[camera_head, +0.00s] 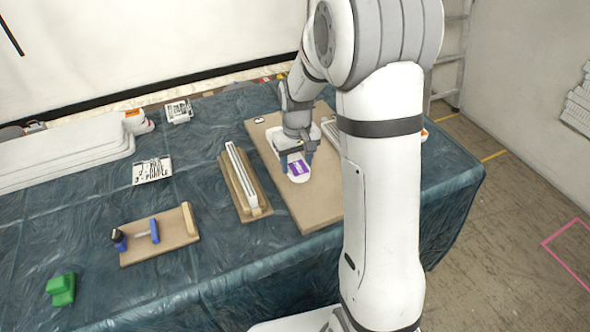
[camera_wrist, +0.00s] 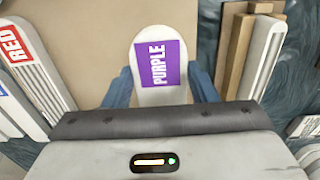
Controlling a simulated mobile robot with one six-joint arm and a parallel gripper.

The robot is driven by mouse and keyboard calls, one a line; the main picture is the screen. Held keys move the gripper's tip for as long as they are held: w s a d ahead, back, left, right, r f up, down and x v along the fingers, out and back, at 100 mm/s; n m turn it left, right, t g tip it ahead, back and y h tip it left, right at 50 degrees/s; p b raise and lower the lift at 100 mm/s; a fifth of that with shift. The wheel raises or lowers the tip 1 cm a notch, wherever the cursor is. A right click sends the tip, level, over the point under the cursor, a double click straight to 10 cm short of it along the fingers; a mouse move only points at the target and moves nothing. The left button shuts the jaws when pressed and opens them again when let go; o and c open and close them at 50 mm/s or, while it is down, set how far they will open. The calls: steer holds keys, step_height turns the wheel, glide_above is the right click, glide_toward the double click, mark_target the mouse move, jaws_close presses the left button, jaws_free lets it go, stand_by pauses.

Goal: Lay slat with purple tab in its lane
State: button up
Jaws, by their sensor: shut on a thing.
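The white slat with the purple tab (camera_head: 299,168) lies over the tan board (camera_head: 310,215), its rounded purple end toward the front. In the wrist view the purple tab (camera_wrist: 158,64) reads "PURPLE" and the white end of the slat (camera_wrist: 160,96) sits between my blue fingers. My gripper (camera_head: 297,150) is shut on the slat from above, behind the tab. The far part of the slat is hidden by my gripper and wrist. I cannot tell whether the slat touches the board or hangs just above it.
Ribbed white slats with a red tab (camera_wrist: 13,45) lie on one side of the board. A wooden holder with a white strip (camera_head: 240,180) stands left of it.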

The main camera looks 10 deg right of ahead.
steer(key=shift+f, duration=2.15)
steer(key=shift+f, duration=0.25)
steer(key=o, duration=1)
steer(key=shift+r, duration=0.1)
steer(key=shift+o, duration=0.2)
step_height(320, 180, up, 12)
steer(key=shift+s+r, duration=0.15)
steer(key=s+r+m+t, duration=0.1)
steer(key=s+r, duration=0.2)
steer(key=s, duration=0.7)
steer(key=s+r+m+t, duration=0.1)
steer(key=s+r, duration=0.2)
steer(key=s, duration=0.8)
steer(key=shift+s+d+t, duration=0.2)
steer(key=shift+s+t, duration=0.1)
